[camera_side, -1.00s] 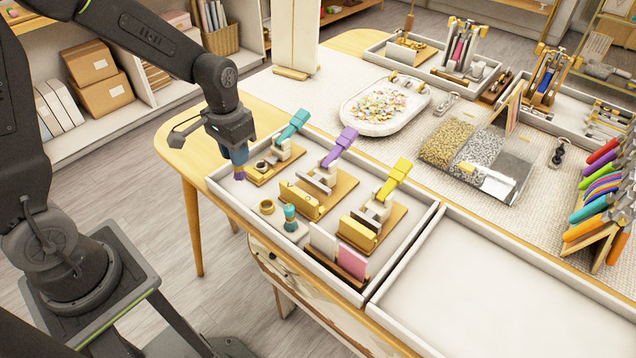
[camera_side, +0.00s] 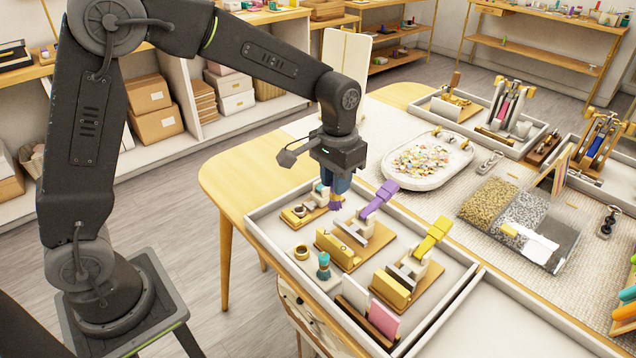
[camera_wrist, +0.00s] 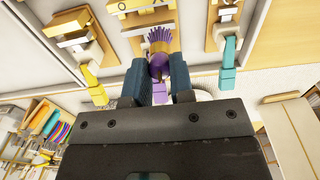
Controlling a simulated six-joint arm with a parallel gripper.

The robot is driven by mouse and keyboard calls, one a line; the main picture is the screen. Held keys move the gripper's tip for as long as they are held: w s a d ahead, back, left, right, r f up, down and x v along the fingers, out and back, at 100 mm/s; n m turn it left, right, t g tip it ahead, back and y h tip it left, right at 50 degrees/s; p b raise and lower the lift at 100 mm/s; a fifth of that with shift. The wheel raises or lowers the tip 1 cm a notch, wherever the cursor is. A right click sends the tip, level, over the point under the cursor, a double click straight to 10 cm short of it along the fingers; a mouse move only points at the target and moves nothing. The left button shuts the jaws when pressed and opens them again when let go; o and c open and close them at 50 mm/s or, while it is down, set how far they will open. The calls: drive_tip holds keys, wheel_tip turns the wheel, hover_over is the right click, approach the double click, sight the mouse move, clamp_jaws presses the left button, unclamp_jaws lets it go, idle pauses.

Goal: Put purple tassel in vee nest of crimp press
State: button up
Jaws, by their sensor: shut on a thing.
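The purple tassel (camera_side: 335,205) hangs from my gripper (camera_side: 337,188), which is shut on it. In the wrist view the tassel (camera_wrist: 158,42) shows its fringe pointing away from my gripper (camera_wrist: 157,82). Three small presses on wooden bases stand in the tray: one with a teal lever (camera_wrist: 228,65), one with a purple lever (camera_side: 379,197) and one with a yellow lever (camera_side: 432,237). The tassel is above the tray, beside the purple-lever press as pictured. I cannot tell which press has the vee nest, and the tassel appears apart from all of them.
The white tray (camera_side: 262,240) has raised walls. A teal tassel (camera_side: 323,264) on a small stand, a brass ring (camera_side: 301,252) and a card holder with a pink card (camera_side: 384,318) are in its front part. A bead tray (camera_side: 427,160) lies behind.

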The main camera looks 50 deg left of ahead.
sight(335, 199)
drive_tip(key=shift+f, duration=0.1)
drive_tip(key=shift+f, duration=2.4)
drive_tip(key=shift+f, duration=2.75)
idle(1.6)
drive_tip(key=o, duration=0.9)
